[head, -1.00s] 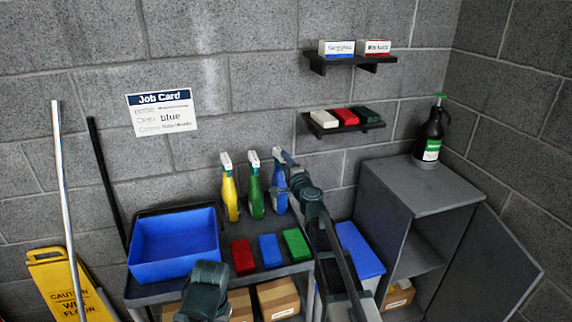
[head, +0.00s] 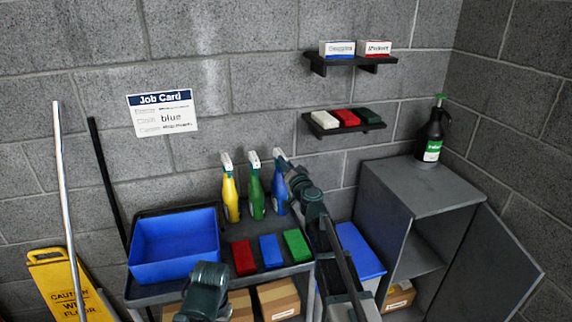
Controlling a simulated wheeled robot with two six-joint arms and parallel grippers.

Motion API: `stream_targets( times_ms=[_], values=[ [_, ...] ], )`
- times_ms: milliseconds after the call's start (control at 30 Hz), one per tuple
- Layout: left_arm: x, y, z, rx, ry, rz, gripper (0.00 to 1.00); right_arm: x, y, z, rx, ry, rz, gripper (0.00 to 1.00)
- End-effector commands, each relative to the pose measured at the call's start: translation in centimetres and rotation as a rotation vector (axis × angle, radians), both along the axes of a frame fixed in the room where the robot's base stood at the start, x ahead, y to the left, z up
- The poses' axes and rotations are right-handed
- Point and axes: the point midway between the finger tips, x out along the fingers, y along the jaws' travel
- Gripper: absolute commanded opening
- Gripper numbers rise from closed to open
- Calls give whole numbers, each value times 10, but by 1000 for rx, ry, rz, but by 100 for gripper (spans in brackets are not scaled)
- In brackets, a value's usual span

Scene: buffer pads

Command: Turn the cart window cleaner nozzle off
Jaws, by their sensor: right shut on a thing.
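Three spray bottles stand upright in a row at the back of the cart (head: 312,258): a yellow one (head: 230,198), a green one (head: 256,200) and a blue one (head: 279,203). Each of the yellow and green bottles has a pale spray head. My right gripper (head: 281,161) is at the head of the blue bottle and is shut on its nozzle. The gripper and wrist cover most of that head, so the nozzle's setting is hidden. A dark part of my left arm shows at the bottom, but its gripper does not show.
A blue bin (head: 174,268) fills the cart's left side. Red, blue and green pads (head: 270,250) lie in front of the bottles. An open grey cabinet (head: 418,187) with a black bottle (head: 431,137) stands right. Shelves (head: 341,131) and a job card (head: 162,113) are on the wall.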

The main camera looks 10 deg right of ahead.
Motion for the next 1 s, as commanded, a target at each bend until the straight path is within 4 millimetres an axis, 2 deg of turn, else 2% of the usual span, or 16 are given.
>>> stream_targets(
  times_ms=[300, 500, 833, 867, 967, 1000],
  values=[
    [0, 0, 0, 0, 0, 0, 50, 0, 0, 0, -460, -35, 0, 8],
    [0, 0, 0, 0, 0, 0, 50, 0, 0, 0, -687, -53, 0, 8],
    [0, 0, 0, 0, 0, 0, 50, 0, 0, 0, -746, -57, 0, 10],
    [0, 0, 0, 0, 0, 0, 50, 0, 0, 0, -746, -57, 0, 35],
    [0, 0, 0, 0, 0, 0, 50, 0, 0, 0, -745, -57, 0, 52],
    [0, 0, 0, 0, 0, 0, 50, 0, 0, 0, -744, -57, 0, 52]
  ],
)
